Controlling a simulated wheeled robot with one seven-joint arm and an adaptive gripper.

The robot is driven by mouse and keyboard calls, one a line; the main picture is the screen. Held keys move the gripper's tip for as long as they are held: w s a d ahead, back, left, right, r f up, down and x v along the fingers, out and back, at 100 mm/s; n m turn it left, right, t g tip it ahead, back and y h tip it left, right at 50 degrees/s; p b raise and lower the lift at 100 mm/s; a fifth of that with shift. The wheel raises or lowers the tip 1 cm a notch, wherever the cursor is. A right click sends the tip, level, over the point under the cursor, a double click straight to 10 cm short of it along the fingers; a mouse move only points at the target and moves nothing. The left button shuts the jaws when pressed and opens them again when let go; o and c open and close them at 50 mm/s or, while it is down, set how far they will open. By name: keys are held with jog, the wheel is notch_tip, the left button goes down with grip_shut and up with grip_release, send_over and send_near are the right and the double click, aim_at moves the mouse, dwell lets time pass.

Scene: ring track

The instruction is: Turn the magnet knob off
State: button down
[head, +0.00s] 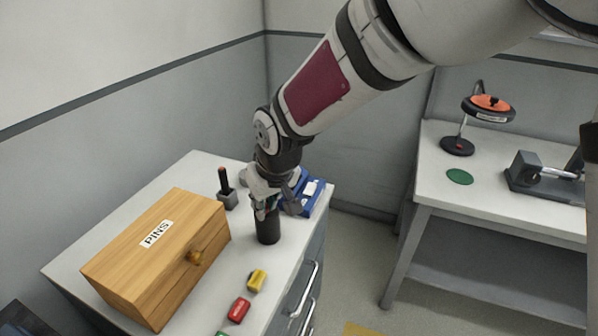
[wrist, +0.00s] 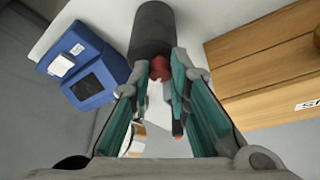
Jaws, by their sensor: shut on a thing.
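A dark upright cylinder (head: 268,232) stands on the white cabinet top below my gripper (head: 265,208). In the wrist view the dark cylinder (wrist: 152,28) is just beyond my gripper (wrist: 161,70). A small red knob (wrist: 160,68) shows between the fingertips, next to the cylinder's end. My gripper is shut on this red knob. The fingers cover its sides, so which way it is turned cannot be told. In the head view the knob is hidden by my gripper.
A wooden PINS box (head: 190,225) stands left of the cylinder, and a blue device (head: 316,186) stands close behind right. A small grey holder (head: 228,198) is behind left. Yellow (head: 257,280) and red (head: 239,309) blocks lie in front. A second table (head: 440,160) is at right.

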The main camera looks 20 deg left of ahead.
dwell(0.4)
jog(key=c, duration=1.5)
grip_release()
jog(key=v, duration=1.2)
